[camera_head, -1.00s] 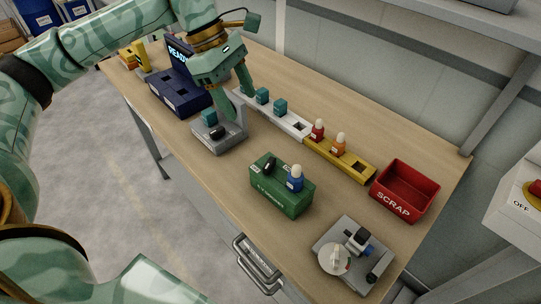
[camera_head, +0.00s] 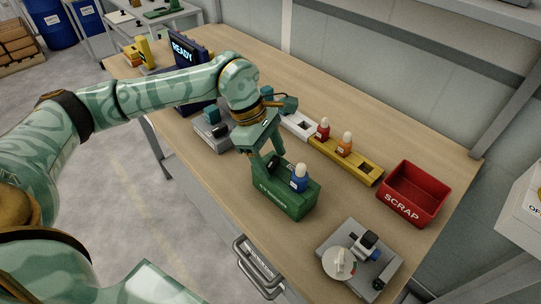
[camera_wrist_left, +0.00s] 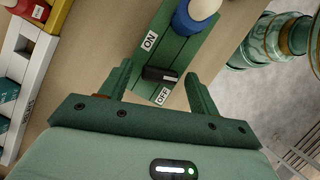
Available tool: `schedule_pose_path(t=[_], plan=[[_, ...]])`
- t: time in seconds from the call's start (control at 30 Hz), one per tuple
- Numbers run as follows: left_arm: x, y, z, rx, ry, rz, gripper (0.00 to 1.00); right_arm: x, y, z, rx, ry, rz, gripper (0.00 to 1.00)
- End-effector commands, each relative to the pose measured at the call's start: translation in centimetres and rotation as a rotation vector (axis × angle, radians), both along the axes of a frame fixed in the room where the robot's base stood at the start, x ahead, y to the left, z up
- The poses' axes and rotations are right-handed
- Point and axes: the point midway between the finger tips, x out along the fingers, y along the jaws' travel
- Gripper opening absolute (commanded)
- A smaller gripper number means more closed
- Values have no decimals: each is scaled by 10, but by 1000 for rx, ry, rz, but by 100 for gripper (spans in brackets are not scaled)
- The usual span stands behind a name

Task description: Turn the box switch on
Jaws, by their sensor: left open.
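The green box (camera_head: 284,203) stands on the workbench, with a blue bottle with a white cap (camera_head: 299,178) on its right part. In the left wrist view the box (camera_wrist_left: 190,46) shows an ON label (camera_wrist_left: 149,41) and an OFF label (camera_wrist_left: 163,95). The black switch lever (camera_wrist_left: 160,74) lies nearer the OFF label. My left gripper (camera_head: 266,156) is open over the left part of the box. In the left wrist view its fingers (camera_wrist_left: 157,74) stand on either side of the lever, with a gap to it. In the head view the gripper hides the lever. My right gripper is not in view.
The red SCRAP bin (camera_head: 413,190) is to the right, and a grey fixture (camera_head: 378,268) is at the front right. A grey unit (camera_head: 214,133) stands left of the box.

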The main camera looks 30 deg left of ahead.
Motion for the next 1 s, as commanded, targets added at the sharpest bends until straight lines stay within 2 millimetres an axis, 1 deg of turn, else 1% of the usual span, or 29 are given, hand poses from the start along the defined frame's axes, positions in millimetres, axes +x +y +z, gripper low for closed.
schedule_pose_path(t=[0.2,0.23,0.27,0.3,0.37,0.4,0.57,0.77,1.0], plan=[[0,0,0,0,0,0,62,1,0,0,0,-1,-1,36],[0,0,0,0,0,0,56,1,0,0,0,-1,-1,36],[0,0,0,0,0,0,48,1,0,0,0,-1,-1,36],[0,0,0,0,0,1,37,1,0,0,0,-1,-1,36],[0,0,0,0,0,1,20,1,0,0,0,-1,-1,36],[0,0,0,0,0,1,17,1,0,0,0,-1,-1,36],[0,0,0,0,0,4,17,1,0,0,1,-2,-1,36],[0,0,1,1,0,52,17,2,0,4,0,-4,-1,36],[-2,-1,3,0,0,201,17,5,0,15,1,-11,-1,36]])
